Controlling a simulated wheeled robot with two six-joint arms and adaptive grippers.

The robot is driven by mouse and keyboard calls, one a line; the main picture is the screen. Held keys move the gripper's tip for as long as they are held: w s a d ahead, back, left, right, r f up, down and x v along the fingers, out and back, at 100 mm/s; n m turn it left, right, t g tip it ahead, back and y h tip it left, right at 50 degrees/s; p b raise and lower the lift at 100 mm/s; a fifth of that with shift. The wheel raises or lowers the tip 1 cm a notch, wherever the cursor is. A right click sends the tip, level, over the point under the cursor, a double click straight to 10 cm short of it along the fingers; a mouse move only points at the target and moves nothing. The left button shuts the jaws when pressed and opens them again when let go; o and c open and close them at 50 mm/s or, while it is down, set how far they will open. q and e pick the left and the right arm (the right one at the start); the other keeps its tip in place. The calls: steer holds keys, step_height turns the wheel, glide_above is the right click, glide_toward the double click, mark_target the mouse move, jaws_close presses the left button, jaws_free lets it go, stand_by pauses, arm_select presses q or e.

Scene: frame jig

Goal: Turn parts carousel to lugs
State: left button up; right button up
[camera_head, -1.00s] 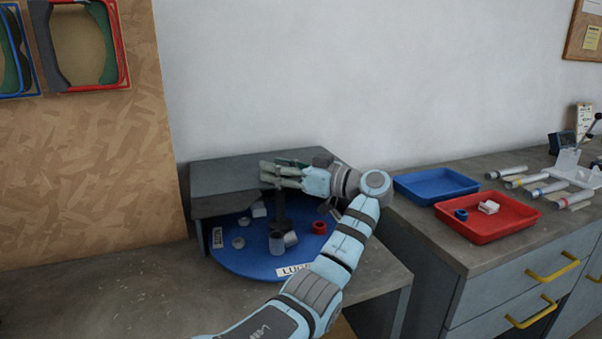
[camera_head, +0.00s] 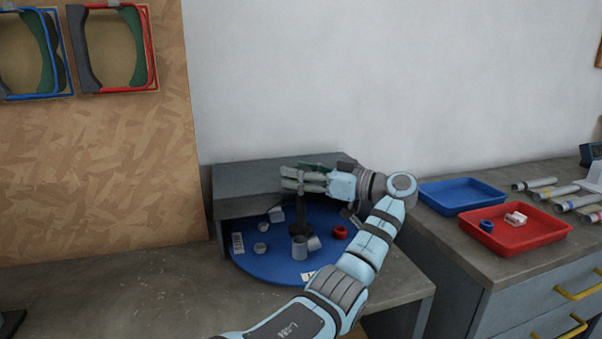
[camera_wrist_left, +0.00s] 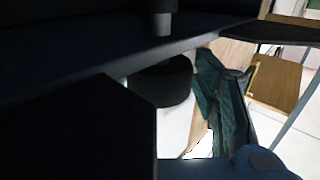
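The parts carousel (camera_head: 268,270) is a round blue disc under a grey cover (camera_head: 270,177), with a dark centre post (camera_head: 299,215). It holds grey cups (camera_head: 301,248), small pale parts (camera_head: 262,228) and a red ring (camera_head: 340,232). One white label (camera_head: 238,244) is at its left; another label (camera_head: 307,277) at the front edge is mostly hidden by my left arm. My left gripper (camera_head: 303,180) reaches over the disc near the post's top. Contact and finger opening are unclear. The left wrist view is dark, with a grey cylinder (camera_wrist_left: 162,22) near its top. My right gripper is out of view.
A blue tray (camera_head: 462,192) and a red tray (camera_head: 530,238) with a blue ring and a white part stand on the right counter. Frames hang on the board at left. The grey bench (camera_head: 120,290) front left is mostly clear.

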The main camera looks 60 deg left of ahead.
arm_select(q)
steer(key=v, duration=1.2)
steer(key=shift+d, duration=0.1)
